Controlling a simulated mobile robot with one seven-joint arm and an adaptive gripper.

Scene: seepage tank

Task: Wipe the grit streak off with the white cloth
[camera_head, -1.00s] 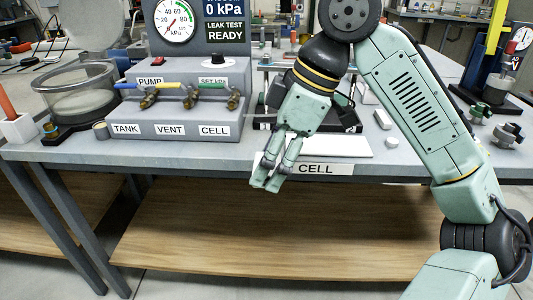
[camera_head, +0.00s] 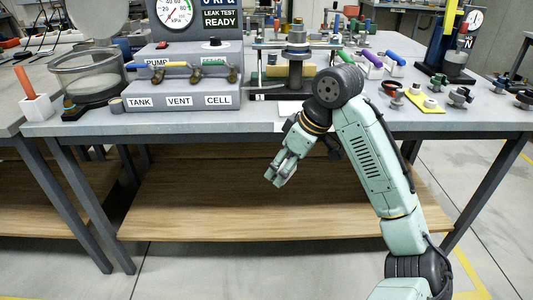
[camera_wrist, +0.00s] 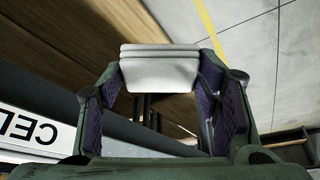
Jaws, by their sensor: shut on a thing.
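My gripper (camera_head: 280,172) hangs in front of the bench's front edge, below the height of the top, and points down to the left. In the wrist view its two fingers (camera_wrist: 162,88) are shut on the white cloth (camera_wrist: 160,70), a folded pad held across the fingertips. The cloth cannot be made out in the head view. I cannot make out the grit streak in any view.
The bench (camera_head: 180,122) carries a control box (camera_head: 183,95) with valves, a glass bowl (camera_head: 87,75) on the left and a metal test stand (camera_head: 297,65) behind my arm. Several small fittings stand on the right. A wooden shelf (camera_head: 230,215) lies below.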

